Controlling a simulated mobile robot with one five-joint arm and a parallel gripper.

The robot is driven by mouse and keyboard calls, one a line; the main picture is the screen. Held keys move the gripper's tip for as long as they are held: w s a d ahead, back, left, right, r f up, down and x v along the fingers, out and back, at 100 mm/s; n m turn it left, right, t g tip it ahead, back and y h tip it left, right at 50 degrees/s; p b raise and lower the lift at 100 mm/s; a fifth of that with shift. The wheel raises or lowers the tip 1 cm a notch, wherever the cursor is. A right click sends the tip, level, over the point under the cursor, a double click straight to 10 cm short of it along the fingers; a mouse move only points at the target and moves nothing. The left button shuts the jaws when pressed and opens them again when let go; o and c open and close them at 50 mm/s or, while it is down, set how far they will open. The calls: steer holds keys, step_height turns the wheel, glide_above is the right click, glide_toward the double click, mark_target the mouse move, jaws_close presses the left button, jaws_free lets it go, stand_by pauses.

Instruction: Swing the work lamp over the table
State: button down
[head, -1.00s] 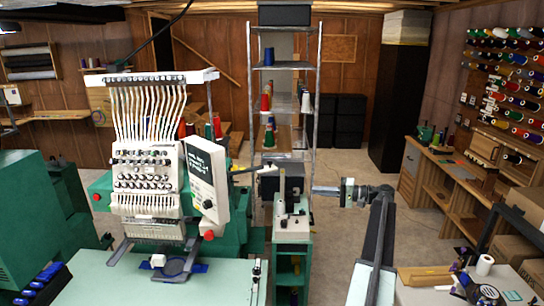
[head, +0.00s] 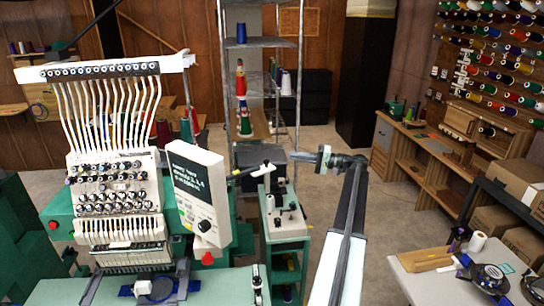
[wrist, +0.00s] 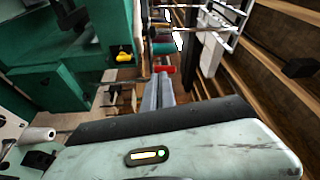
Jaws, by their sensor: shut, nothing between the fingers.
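A thin dark arm with a white end (head: 264,168), probably the work lamp, sticks out to the right beside the embroidery machine's control panel in the head view. I cannot make it out in the wrist view. The pale green table (head: 225,290) lies at the bottom left, under the embroidery machine. My gripper (head: 297,155) is shut and empty, pointing left at about the height of the white end. A small gap shows between them in the picture; the depth is unclear. In the wrist view my gripper's fingers (wrist: 158,82) are together.
The embroidery machine (head: 115,190) with its control panel (head: 197,195) fills the left. A green cart (head: 286,225) stands below my gripper, with a metal shelf (head: 262,85) behind. A bench (head: 430,165) and boxes (head: 525,190) line the right. Open floor lies between cart and bench.

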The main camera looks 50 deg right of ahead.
steer(key=w+a, duration=0.5)
steer(key=a, duration=0.2)
steer(key=shift+w+a, duration=0.3)
steer(key=shift+a, duration=0.05)
steer(key=shift+f, duration=0.1)
